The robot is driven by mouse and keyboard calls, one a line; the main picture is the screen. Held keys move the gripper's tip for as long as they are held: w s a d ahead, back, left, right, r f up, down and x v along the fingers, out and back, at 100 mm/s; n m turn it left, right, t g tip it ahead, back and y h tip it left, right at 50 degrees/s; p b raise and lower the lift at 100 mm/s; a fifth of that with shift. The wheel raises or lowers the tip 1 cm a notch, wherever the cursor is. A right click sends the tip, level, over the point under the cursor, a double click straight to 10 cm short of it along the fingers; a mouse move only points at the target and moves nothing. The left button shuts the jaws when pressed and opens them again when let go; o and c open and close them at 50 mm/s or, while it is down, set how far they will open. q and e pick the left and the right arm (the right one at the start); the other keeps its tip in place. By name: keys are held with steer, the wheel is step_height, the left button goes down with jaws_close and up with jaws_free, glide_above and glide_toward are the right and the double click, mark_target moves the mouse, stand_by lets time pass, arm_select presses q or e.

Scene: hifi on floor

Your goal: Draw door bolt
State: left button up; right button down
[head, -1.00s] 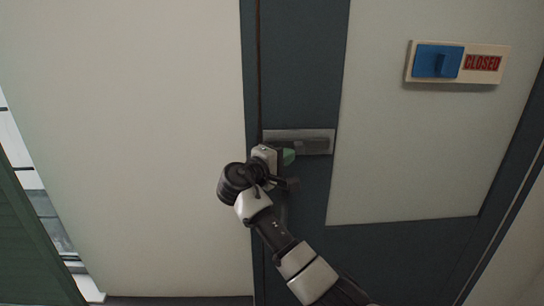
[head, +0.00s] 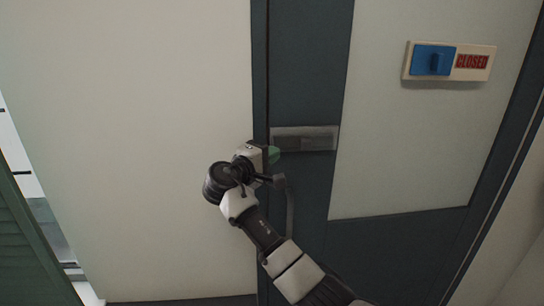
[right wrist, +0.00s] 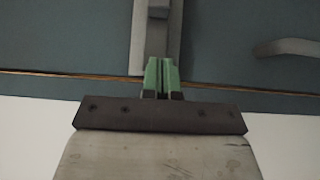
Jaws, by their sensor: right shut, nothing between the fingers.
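The door bolt is a grey metal plate (head: 305,139) with a darker sliding part, set across the dark blue door frame beside a vertical seam. It also shows in the right wrist view as a pale strip (right wrist: 143,35) with a grey knob (right wrist: 158,10). My right gripper (head: 275,155) has green fingertips and is at the plate's left end, by the seam. In the right wrist view its fingers (right wrist: 162,75) are shut together with nothing between them, in front of the strip's near end; contact cannot be told. My left gripper is not in view.
A blue sliding sign (head: 433,60) reading CLOSED is on the pale door panel at the upper right. A curved grey handle (right wrist: 290,47) is right of the bolt in the right wrist view. A pale wall panel (head: 130,120) fills the left.

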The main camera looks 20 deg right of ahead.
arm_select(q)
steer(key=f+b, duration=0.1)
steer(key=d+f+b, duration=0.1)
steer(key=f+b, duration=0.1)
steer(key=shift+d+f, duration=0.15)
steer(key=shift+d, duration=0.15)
arm_select(e)
steer(key=v, duration=0.7)
steer(key=shift+s, duration=0.45)
steer(key=shift+a, duration=0.25)
